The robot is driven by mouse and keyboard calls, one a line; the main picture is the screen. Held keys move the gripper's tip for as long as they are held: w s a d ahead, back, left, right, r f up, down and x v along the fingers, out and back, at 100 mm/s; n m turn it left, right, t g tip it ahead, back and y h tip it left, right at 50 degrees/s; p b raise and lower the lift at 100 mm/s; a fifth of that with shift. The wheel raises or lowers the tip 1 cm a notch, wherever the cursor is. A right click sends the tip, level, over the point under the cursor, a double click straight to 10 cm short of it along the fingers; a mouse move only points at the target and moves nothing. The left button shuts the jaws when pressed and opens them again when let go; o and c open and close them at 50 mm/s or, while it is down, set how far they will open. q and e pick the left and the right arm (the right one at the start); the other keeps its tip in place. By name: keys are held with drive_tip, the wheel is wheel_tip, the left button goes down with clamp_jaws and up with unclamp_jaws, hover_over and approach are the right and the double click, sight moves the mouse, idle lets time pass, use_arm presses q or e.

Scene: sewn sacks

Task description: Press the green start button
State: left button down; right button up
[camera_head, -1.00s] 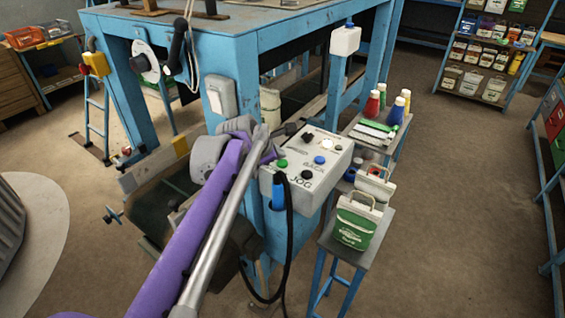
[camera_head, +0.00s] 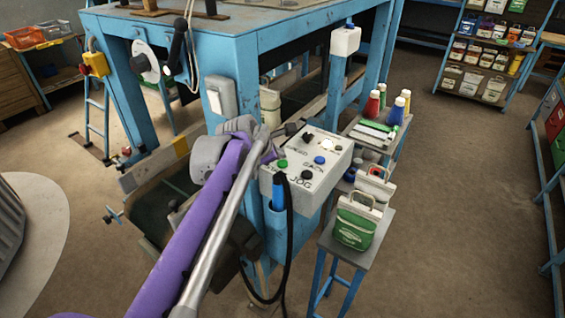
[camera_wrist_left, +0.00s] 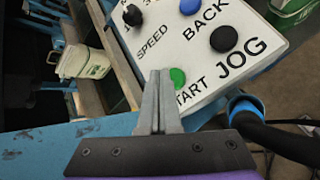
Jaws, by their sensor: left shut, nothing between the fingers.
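The green start button (camera_head: 282,163) is on the near left part of the white control panel (camera_head: 325,158). It also shows in the left wrist view (camera_wrist_left: 178,79), beside the word START, partly covered by the fingers. My left gripper (camera_head: 267,156) reaches in over the panel's left edge. In the left wrist view its fingers (camera_wrist_left: 160,74) are shut and empty, with the tips at the button's left edge. I cannot tell whether they touch it. My right gripper is not in view.
A black JOG button (camera_wrist_left: 224,39), a blue BACK button (camera_wrist_left: 190,6) and a black speed knob (camera_wrist_left: 132,15) share the panel. A black cable (camera_head: 290,240) hangs in front. A green and white sack (camera_head: 355,225) stands on a small stand at the right.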

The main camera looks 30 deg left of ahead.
use_arm(q)
drive_tip(key=shift+f, duration=0.1)
idle(0.4)
drive_tip(key=shift+f, duration=0.3)
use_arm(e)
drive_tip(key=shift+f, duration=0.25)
